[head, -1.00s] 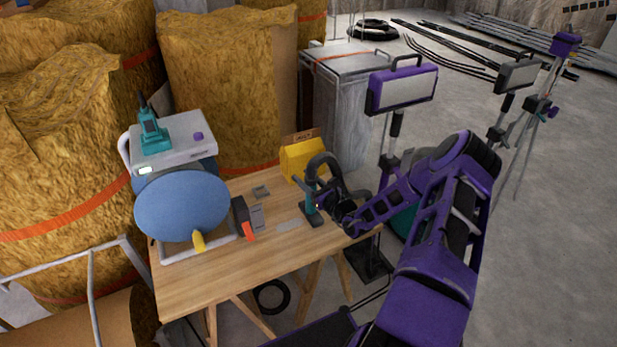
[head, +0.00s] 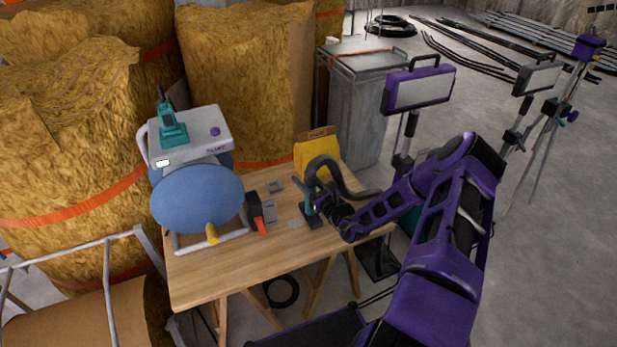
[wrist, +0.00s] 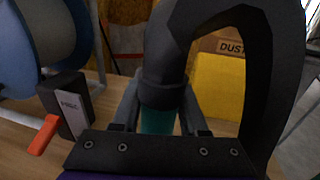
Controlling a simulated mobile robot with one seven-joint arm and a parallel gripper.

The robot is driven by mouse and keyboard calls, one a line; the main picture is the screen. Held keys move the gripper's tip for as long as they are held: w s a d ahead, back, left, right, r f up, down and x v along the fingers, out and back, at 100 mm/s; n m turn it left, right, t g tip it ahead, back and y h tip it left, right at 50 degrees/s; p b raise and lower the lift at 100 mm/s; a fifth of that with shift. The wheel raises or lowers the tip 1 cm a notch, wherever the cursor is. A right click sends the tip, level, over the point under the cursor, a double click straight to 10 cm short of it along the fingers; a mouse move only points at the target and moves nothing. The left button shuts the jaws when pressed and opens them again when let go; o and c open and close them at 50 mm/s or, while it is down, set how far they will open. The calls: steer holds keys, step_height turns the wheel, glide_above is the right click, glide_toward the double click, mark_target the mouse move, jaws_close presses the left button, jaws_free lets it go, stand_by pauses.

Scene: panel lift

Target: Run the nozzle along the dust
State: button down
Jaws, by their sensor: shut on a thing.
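My gripper (head: 320,207) is shut on the teal nozzle (head: 309,214), which stands roughly upright with its wide foot at the table top. A thick black hose (head: 324,162) arches up from it and over to the right. In the wrist view my gripper's fingers (wrist: 158,115) sit either side of the nozzle (wrist: 158,122), below the hose's dark cuff. A small pale grey dust patch (head: 295,222) lies on the wooden table (head: 220,272), just left of the nozzle's foot. The foot and the dust are hidden in the wrist view.
A blue reel (head: 197,198) stands on the table's left, with a dark box with an orange handle (head: 258,212) beside it. A small grey block (head: 275,187) lies behind. A yellow bag marked DUST (head: 317,155) stands at the back. A purple lamp (head: 419,88) stands behind my arm.

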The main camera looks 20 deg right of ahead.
steer(key=a+r+p, duration=0.5)
steer(key=p, duration=0.2)
steer(key=shift+a+r, duration=0.15)
steer(key=shift+a, duration=0.15)
stand_by(1.4)
steer(key=shift+r, duration=0.1)
steer(key=shift+s, duration=0.15)
stand_by(0.9)
